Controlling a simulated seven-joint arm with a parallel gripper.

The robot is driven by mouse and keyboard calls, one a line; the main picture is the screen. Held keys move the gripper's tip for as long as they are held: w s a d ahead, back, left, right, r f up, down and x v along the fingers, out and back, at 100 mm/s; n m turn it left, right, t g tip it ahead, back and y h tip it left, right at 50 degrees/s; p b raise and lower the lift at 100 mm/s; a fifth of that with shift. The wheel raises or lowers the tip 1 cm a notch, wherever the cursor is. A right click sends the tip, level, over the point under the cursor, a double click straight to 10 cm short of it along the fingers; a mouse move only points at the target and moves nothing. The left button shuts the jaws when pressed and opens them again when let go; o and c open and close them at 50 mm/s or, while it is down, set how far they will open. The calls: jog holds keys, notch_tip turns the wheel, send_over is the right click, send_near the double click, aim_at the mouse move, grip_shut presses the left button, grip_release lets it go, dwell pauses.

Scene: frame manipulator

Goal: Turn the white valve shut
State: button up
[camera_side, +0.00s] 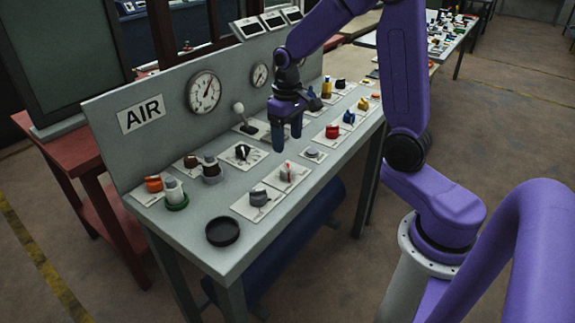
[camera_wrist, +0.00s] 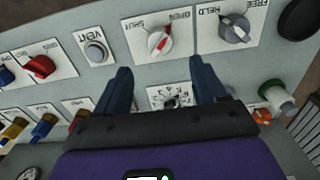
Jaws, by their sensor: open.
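The white valve (camera_side: 287,173) is a round white knob with a red stripe, on a white plate near the front edge of the sloping panel. In the wrist view the valve (camera_wrist: 155,41) shows beyond my fingertips, with OPEN and a second word, apparently SHUT, on its plate. The red stripe slants across the knob; which end is the pointer I cannot tell. My gripper (camera_side: 287,143) is open and empty above the panel, behind the valve and apart from it. In the wrist view the two fingers of my gripper (camera_wrist: 160,72) point toward the valve's plate.
A grey knob (camera_side: 259,197) marked HELD and FREE sits beside the valve. A VENT button (camera_wrist: 95,51) and a red knob (camera_side: 333,131) lie on the other side. A black-pointer dial (camera_side: 242,152) and a white-balled lever (camera_side: 239,108) stand farther back. A black cup (camera_side: 222,231) is near the corner.

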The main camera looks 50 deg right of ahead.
aim_at(288, 165)
notch_tip(288, 165, down, 10)
jog(key=shift+r, duration=0.2)
dwell(0.3)
jog(key=c, duration=1.1)
